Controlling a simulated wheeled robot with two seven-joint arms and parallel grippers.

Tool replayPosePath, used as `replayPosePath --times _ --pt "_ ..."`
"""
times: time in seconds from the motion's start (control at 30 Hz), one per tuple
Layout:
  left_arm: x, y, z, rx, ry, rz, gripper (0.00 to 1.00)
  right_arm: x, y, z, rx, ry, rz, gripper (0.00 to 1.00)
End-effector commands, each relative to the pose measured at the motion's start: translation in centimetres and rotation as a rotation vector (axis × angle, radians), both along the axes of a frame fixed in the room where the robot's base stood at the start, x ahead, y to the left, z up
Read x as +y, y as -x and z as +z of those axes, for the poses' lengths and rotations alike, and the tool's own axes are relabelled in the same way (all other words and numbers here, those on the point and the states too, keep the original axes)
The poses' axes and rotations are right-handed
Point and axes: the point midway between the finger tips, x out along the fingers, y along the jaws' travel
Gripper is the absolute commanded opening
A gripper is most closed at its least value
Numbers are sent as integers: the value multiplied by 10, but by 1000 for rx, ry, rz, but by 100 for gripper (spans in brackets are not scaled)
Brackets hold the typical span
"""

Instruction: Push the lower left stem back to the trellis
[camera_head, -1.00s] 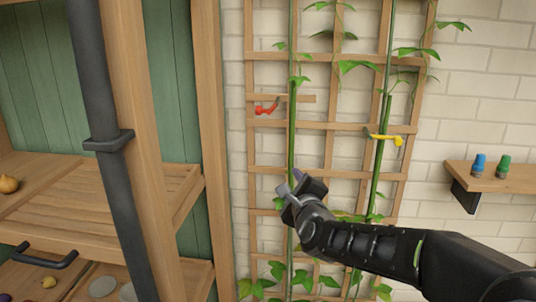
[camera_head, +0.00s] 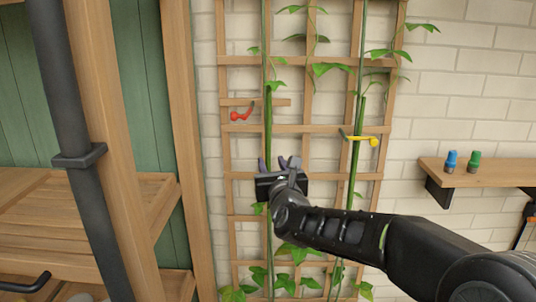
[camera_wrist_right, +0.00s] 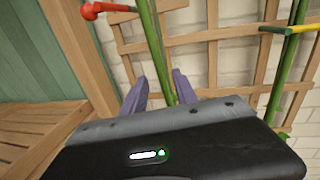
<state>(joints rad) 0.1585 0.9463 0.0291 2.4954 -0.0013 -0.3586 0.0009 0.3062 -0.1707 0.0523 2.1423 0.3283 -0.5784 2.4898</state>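The lower left stem (camera_head: 268,122) is a thick green shoot running up the left side of the wooden trellis (camera_head: 306,128). A red clip (camera_head: 240,116) is on the trellis slat left of it and also shows in the right wrist view (camera_wrist_right: 105,10). My right gripper (camera_head: 273,164) is at the stem, below the red clip. In the right wrist view its two purple fingers (camera_wrist_right: 160,88) stand apart with the stem (camera_wrist_right: 152,38) passing between them. I cannot tell whether the stem touches a finger. The gripper body hides part of the stem. My left gripper is not in view.
A yellow clip (camera_head: 373,142) is at the right stem (camera_head: 355,150). A wall shelf (camera_head: 485,170) with a blue (camera_head: 450,162) and a green object (camera_head: 474,162) is on the right. A wooden shelf unit (camera_head: 170,200) stands left.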

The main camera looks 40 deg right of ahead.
Motion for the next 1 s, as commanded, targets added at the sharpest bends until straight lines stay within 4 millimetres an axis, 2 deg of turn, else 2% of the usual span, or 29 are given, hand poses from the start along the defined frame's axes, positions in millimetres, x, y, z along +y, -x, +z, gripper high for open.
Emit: replayPosePath --times 0.2,0.4,0.73,1.0 --pt "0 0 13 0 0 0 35 -15 -31 1 3 1 0 35" --pt "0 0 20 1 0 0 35 -26 -52 1 2 1 0 35" --pt "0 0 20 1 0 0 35 -28 -56 0 1 2 0 35" --pt "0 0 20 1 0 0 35 -28 -56 0 1 2 0 14"
